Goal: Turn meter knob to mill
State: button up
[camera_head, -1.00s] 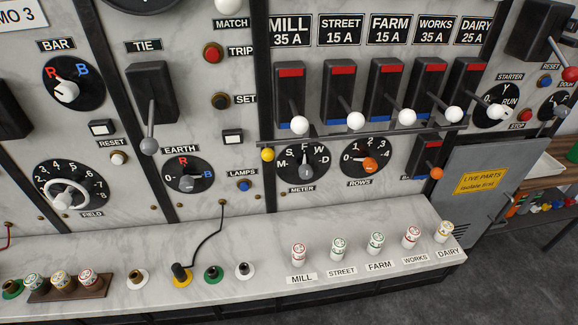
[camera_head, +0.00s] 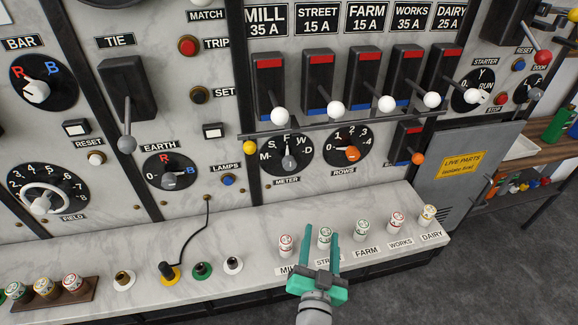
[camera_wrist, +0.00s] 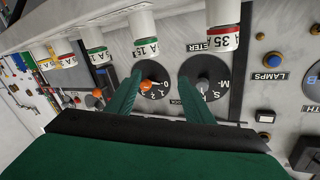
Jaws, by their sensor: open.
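The meter knob (camera_head: 289,160) is a grey pointer on a round black dial marked M, S, F, W, D. In the head view it points roughly upward, near F; the exact mark is hard to tell. My gripper (camera_head: 322,228) has green fingers, spread and empty, in front of the shelf fuses and below the dial in the picture. In the wrist view, which is turned over, the meter knob (camera_wrist: 204,84) shows just right of my right finger, apart from my gripper (camera_wrist: 159,80) as far as I can tell.
The rows knob (camera_head: 352,153), orange, is right of the meter dial and shows between my fingers in the wrist view. Several fuses, including the Mill fuse (camera_head: 286,244), stand on the marble shelf (camera_head: 120,250). Levers with white balls, such as the Mill lever (camera_head: 279,116), hang above the dials.

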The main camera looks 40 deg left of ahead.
aim_at(290, 167)
jog(key=w+a+r+n+g+y, duration=0.3)
jog(key=a+r+n+g+y, duration=0.15)
jog(key=a+r+n, duration=0.35)
jog(key=shift+m+t+y, duration=0.25)
jog(key=shift+m+y, duration=0.1)
jog(key=shift+m, duration=0.15)
jog(key=x, duration=0.3)
jog(key=r+x, duration=0.1)
jog(key=x, duration=0.7)
jog(key=shift+s+a+r, duration=0.15)
jog(key=shift+s+a, duration=0.15)
jog(key=shift+a, duration=0.05)
jog(key=c, duration=1.1)
